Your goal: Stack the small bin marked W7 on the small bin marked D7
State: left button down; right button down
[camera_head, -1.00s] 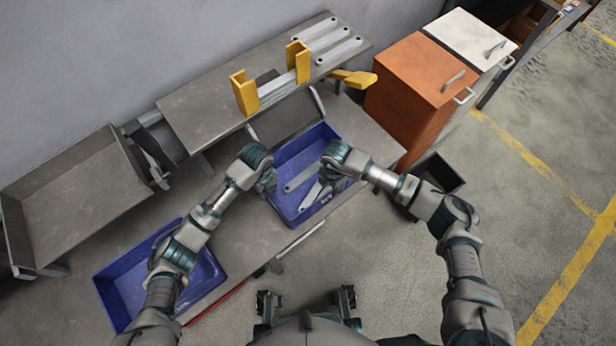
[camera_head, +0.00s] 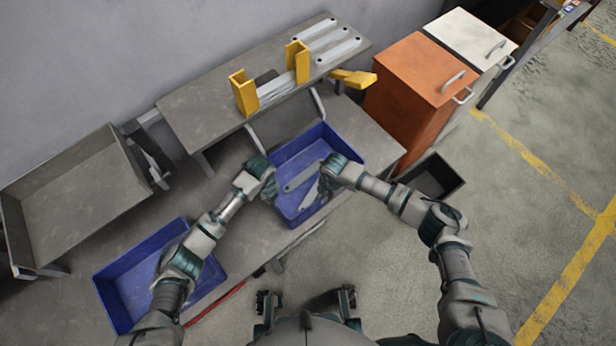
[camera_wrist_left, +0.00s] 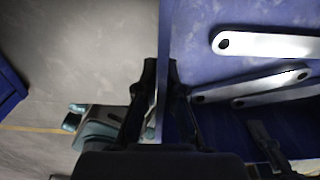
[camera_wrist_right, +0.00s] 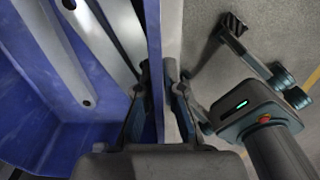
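A blue bin (camera_head: 318,140) stands on the bench at the centre, with several flat galvanized brackets (camera_head: 302,178) lying in it. A second blue bin (camera_head: 125,262) stands lower left, partly behind my left arm. No W7 or D7 marking is readable on either. My left gripper (camera_head: 268,182) is at the centre bin's left wall; in the left wrist view its fingers (camera_wrist_left: 163,75) close on both sides of the wall. My right gripper (camera_head: 328,180) is at the opposite wall; its fingers (camera_wrist_right: 157,78) pinch that wall in the right wrist view. The bin appears to rest on the bench.
A raised grey shelf (camera_head: 200,115) with yellow uprights (camera_head: 243,92) and brackets is behind the bin. A grey tray (camera_head: 75,200) lies left. An orange cabinet (camera_head: 410,85) and a dark open box (camera_head: 437,178) are right. Bench between the blue bins is clear.

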dwell(0.4)
